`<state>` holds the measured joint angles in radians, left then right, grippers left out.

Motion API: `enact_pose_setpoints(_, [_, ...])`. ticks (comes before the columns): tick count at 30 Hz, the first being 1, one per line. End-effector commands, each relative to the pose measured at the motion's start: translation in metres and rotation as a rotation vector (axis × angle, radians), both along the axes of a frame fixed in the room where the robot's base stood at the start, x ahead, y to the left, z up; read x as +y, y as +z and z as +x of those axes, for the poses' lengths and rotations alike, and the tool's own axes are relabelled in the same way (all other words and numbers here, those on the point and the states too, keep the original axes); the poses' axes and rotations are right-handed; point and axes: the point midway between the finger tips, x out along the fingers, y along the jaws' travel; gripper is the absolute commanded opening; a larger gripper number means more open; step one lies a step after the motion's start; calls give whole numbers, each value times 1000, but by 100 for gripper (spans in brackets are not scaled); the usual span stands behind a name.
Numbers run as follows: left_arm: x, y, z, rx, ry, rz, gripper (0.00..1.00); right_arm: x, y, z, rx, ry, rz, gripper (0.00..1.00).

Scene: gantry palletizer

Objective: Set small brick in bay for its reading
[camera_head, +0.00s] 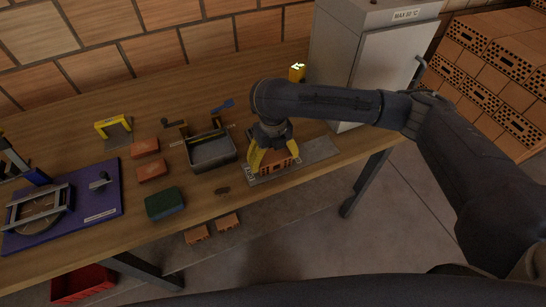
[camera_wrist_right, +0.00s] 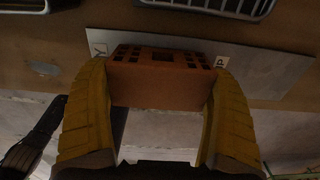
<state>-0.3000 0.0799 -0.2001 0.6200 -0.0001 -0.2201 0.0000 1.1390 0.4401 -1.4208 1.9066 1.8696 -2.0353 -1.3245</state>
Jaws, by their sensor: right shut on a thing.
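My right gripper (camera_head: 270,157) has yellow fingers and is shut on a small orange-red brick (camera_head: 281,164) with holes in it. In the right wrist view the brick (camera_wrist_right: 160,82) sits crosswise between the two fingers of the gripper (camera_wrist_right: 160,100). The brick is over the grey marked plate (camera_head: 318,151) at the table's front edge. The plate (camera_wrist_right: 265,70) shows letters on both sides of the brick; the part under it is hidden. I cannot tell whether the brick touches the plate. My left gripper is not in view.
A grey metal tray (camera_head: 212,151) stands left of the plate. Two red blocks (camera_head: 145,147) (camera_head: 151,169) and a green-topped block (camera_head: 164,203) lie farther left. A blue-based device (camera_head: 85,200) is at far left. A grey cabinet (camera_head: 340,65) stands behind right.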

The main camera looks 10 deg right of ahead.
Motion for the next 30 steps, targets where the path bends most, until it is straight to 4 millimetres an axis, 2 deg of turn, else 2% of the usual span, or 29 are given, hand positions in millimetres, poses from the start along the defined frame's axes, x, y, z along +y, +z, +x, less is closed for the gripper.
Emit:
enact_pose_setpoints(7, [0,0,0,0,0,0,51,0,-2,0,0,0,0,47])
enact_pose_setpoints(8, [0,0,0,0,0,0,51,0,-3,0,0,0,-1,92])
enact_pose_setpoints(10, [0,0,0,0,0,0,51,0,-3,0,0,0,0,100])
enact_pose_setpoints(17, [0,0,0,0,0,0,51,0,-2,0,0,0,0,100])
enact_pose_setpoints(22, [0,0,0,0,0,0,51,0,5,1,-2,0,0,100])
enact_pose_setpoints(30, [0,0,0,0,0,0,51,0,42,1,-5,2,-1,100])
